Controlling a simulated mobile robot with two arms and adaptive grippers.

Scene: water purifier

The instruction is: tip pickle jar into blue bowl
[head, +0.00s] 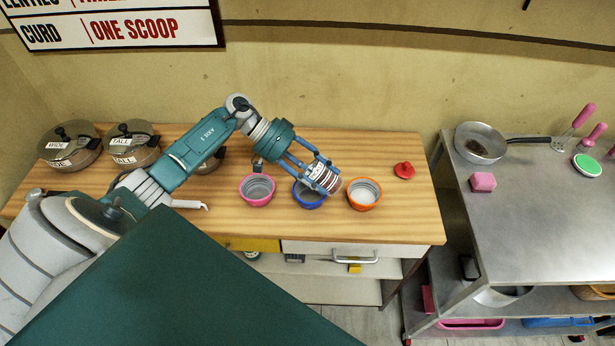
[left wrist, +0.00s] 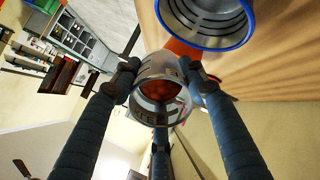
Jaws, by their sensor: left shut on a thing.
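My left gripper (head: 322,176) is shut on the pickle jar (head: 332,184) and holds it tilted over the right side of the blue bowl (head: 308,200). The jar is clear with a pale label, and the fingers partly hide it. In the left wrist view the jar (left wrist: 160,92) is between the fingers with reddish contents inside. The blue bowl (left wrist: 212,45) shows beside it at the top there. The bowl's inside is partly hidden by the gripper in the head view. I cannot tell whether anything has fallen into it. My right gripper is not in view.
A pink bowl (head: 257,190) stands left of the blue bowl and an orange bowl (head: 364,195) right of it. A red lid-like piece (head: 404,170) lies farther right. Lidded pots (head: 132,145) stand at the back left. The wooden counter (head: 405,215) is clear at its front right.

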